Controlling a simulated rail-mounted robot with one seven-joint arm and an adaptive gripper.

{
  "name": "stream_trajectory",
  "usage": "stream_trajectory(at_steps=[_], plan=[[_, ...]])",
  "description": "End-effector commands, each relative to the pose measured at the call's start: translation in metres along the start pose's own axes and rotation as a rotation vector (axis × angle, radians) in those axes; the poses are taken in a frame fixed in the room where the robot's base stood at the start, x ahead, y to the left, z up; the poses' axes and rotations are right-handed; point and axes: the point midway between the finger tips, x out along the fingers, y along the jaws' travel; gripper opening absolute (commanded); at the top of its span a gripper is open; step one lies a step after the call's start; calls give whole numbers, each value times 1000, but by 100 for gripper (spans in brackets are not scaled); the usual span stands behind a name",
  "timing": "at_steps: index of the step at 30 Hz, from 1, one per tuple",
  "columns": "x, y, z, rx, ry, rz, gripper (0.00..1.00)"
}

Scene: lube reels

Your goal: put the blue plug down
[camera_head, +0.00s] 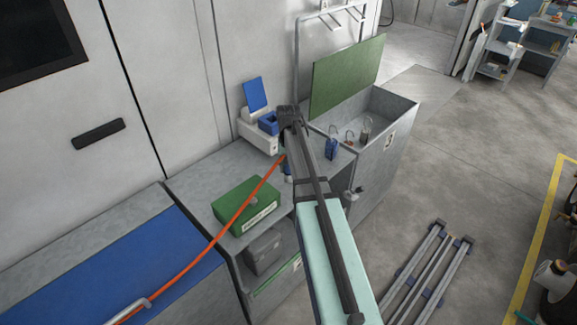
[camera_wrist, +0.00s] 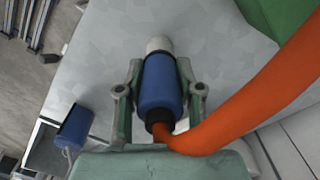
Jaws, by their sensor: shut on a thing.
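My gripper (camera_wrist: 160,80) is shut on the blue plug (camera_wrist: 159,88), with one finger on each side of its body. The plug has a pale grey tip pointing to the top of the wrist view and a black collar where the thick orange hose (camera_wrist: 265,90) joins it. The plug is over the grey worktop (camera_wrist: 105,85); I cannot tell whether it touches it. In the head view, my arm hides most of the gripper and plug, and the orange hose (camera_head: 225,227) runs from there down to the lower left.
A green case (camera_head: 245,205) stands on the worktop to the left. A white device with a blue screen (camera_head: 256,95) stands behind. A small blue container (camera_head: 331,148) is to the right; it also shows in the wrist view (camera_wrist: 74,125). A grey bin with a green lid (camera_head: 345,75) adjoins.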

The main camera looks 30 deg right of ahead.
Motion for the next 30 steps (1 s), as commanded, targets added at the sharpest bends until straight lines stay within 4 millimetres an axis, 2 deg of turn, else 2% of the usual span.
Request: stream_trajectory(at_steps=[6,7,8,9,22,26,30], plan=[[4,0,0,0,0,0,0],[3,0,0,0,0,0,46],[3,0,0,0,0,0,57],[3,0,0,0,0,0,61],[-4,0,0,0,1,0,61],[-18,0,-1,0,2,0,61],[-41,0,-1,0,3,0,61]])
